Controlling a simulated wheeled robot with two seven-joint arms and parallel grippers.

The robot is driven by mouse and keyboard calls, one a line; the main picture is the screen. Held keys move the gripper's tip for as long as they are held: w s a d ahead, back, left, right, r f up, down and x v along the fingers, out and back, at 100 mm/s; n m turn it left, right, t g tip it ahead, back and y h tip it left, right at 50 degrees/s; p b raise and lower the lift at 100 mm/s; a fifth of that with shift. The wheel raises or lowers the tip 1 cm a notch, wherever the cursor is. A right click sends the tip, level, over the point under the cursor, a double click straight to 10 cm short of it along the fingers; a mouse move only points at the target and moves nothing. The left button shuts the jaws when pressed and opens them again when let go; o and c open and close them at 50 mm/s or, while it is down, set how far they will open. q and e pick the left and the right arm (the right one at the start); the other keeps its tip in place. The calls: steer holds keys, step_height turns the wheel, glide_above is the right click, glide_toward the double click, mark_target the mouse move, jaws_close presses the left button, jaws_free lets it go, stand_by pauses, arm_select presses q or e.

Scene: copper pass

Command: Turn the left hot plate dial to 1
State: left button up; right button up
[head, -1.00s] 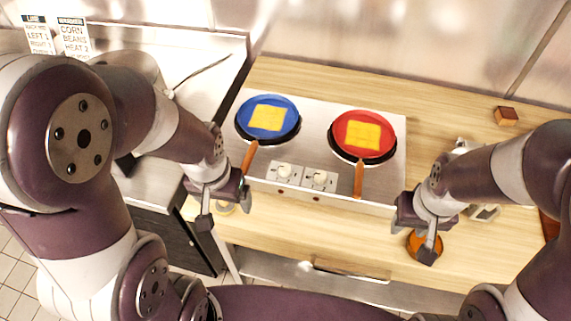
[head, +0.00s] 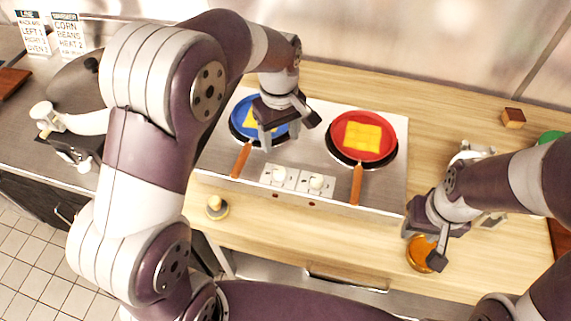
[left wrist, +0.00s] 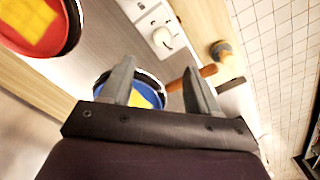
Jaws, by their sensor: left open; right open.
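The hot plate (head: 230,165) is a pale flat unit with two white dials on its front panel. The left dial (head: 279,176) and the right dial (head: 316,183) sit side by side; their settings are too small to read. One dial also shows in the left wrist view (left wrist: 163,38). My left gripper (head: 268,140) is open and empty above the blue pan (head: 240,103), behind the left dial and apart from it. It partly hides the pan and its yellow square. My right gripper (head: 425,252) is open beside an amber round thing (head: 417,257) at the counter's front right.
A red pan (head: 366,118) with a yellow square stands on the right of the hot plate. Both pan handles stick out forward, flanking the dials. A small knobbed object (head: 216,207) stands at front left. Signs (head: 68,33) stand at back left.

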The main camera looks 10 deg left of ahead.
mark_target(279, 170)
arm_select(q)
steer(key=f, duration=0.1)
steer(key=s+f, duration=0.1)
steer(key=f, duration=0.1)
steer(key=shift+s+a+f, duration=0.15)
steer(key=shift+s+a, duration=0.05)
steer(key=shift+a, duration=0.1)
steer(key=f, duration=0.2)
steer(key=w+f, duration=0.1)
steer(key=f, duration=0.2)
steer(key=f+p, duration=0.1)
steer(key=f, duration=0.1)
steer(key=shift+w+d+f, duration=0.15)
steer(key=shift+d+f, duration=0.1)
steer(key=shift+f, duration=0.1)
steer(key=shift+s+a+f, duration=0.15)
steer(key=shift+s+f, duration=0.1)
steer(key=shift+f, duration=0.2)
arm_select(e)
steer(key=shift+s+a+r, duration=0.15)
steer(key=shift+s, duration=0.1)
arm_select(q)
steer(key=shift+w, duration=0.15)
steer(key=shift+c, duration=1.2)
steer(key=c, duration=0.8)
arm_select(e)
steer(key=shift+w, duration=0.1)
